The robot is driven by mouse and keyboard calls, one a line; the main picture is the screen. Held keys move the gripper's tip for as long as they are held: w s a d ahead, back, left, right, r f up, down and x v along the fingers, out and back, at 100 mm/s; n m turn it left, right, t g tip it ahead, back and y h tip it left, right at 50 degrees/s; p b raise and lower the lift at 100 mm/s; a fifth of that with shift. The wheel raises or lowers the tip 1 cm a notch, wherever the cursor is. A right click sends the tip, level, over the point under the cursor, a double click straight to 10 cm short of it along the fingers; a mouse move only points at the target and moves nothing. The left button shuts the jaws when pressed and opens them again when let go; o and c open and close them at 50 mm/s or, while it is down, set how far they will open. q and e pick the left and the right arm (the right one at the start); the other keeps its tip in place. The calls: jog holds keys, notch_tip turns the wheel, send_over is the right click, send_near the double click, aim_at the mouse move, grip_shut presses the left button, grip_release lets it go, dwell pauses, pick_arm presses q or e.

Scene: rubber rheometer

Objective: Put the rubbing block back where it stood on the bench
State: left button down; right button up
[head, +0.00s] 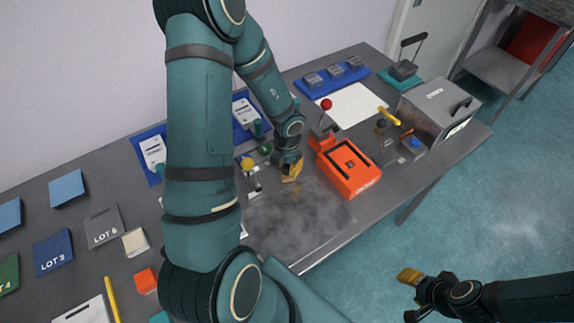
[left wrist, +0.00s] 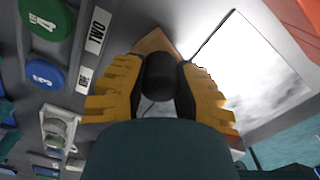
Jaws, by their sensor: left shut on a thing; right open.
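My left gripper (head: 291,173) is low over the bench (head: 398,187), at the back edge of a smoky grey plate (head: 300,217). In the left wrist view its yellow fingers (left wrist: 160,90) are shut on a black knob (left wrist: 160,77). A tan edge (left wrist: 155,42), seemingly the rubbing block's body, shows behind the knob. The block's underside is hidden, so I cannot tell whether it touches the bench. In the head view the fingers hide the block. My right gripper (head: 412,292) is open and empty, off the bench's front edge at the lower right.
An orange machine (head: 350,170) stands close to the right of my left gripper. A yellow-topped lever (head: 247,164) and a green knob (head: 265,149) are close on its left. A grey box (head: 437,105) stands at the bench's right end. The smoky plate is clear.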

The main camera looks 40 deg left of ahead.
pick_arm(q)
jog(key=c, duration=0.8)
grip_release()
jog(key=shift+f, duration=0.1)
jog(key=shift+c, duration=0.2)
